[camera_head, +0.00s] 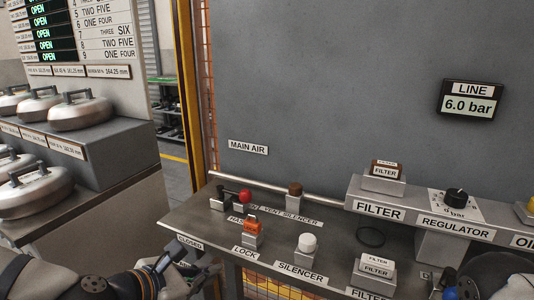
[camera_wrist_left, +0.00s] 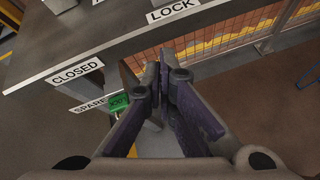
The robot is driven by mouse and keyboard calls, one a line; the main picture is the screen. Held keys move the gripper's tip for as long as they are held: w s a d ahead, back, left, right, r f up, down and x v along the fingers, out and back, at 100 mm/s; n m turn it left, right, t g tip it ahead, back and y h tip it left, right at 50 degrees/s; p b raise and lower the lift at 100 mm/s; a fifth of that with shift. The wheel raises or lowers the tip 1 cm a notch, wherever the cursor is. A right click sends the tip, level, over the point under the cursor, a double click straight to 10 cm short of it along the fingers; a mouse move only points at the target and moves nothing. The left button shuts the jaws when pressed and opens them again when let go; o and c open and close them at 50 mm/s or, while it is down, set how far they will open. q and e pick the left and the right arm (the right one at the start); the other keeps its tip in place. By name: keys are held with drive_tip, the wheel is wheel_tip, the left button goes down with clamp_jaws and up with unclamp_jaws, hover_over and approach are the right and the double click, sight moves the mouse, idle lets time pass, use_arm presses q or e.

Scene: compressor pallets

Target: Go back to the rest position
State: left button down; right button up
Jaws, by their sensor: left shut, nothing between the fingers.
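My left gripper (camera_head: 180,256) is at the front left edge of the grey bench, near the CLOSED label. In the left wrist view its two dark fingers (camera_wrist_left: 165,68) are together with nothing held between them. They point past the bench's front edge, apart from the lock items. At the lower right of the head view is a part of my right arm (camera_head: 500,278). Its fingers cannot be made out clearly.
The bench (camera_head: 185,222) holds a red-knobbed valve (camera_head: 244,196), an orange lock (camera_head: 252,228) and a white silencer (camera_head: 307,243). A filter block (camera_head: 382,180) and regulator knob (camera_head: 455,198) stand right. A green tag (camera_wrist_left: 119,106) hangs by the SPARE label.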

use_arm(q)
drive_tip(key=s+d+f+m+g+y+p, duration=0.15)
drive_tip(key=s+f+m+g, duration=0.25)
drive_tip(key=s+f+m, duration=0.55)
drive_tip(key=s+d+f+m+g, duration=0.2)
drive_tip(key=s+f+m+g, duration=0.3)
drive_tip(key=s, duration=0.7)
drive_tip(key=s+a+f+m+g+y, duration=0.1)
drive_tip(key=s+a+f+m+y, duration=0.1)
drive_tip(key=s+a+m, duration=0.3)
drive_tip(key=s+a+f+m+g+y, duration=0.2)
drive_tip(key=s+a+m, duration=0.3)
drive_tip(key=s, duration=0.8)
drive_tip(key=shift+s+a+m+g+p, duration=0.2)
drive_tip(key=shift+a+m+g+p, duration=0.15)
drive_tip(key=shift+m, duration=0.9)
use_arm(e)
drive_tip(key=w+r+t, duration=0.1)
drive_tip(key=w+r, duration=0.1)
drive_tip(key=shift+w+r, duration=0.4)
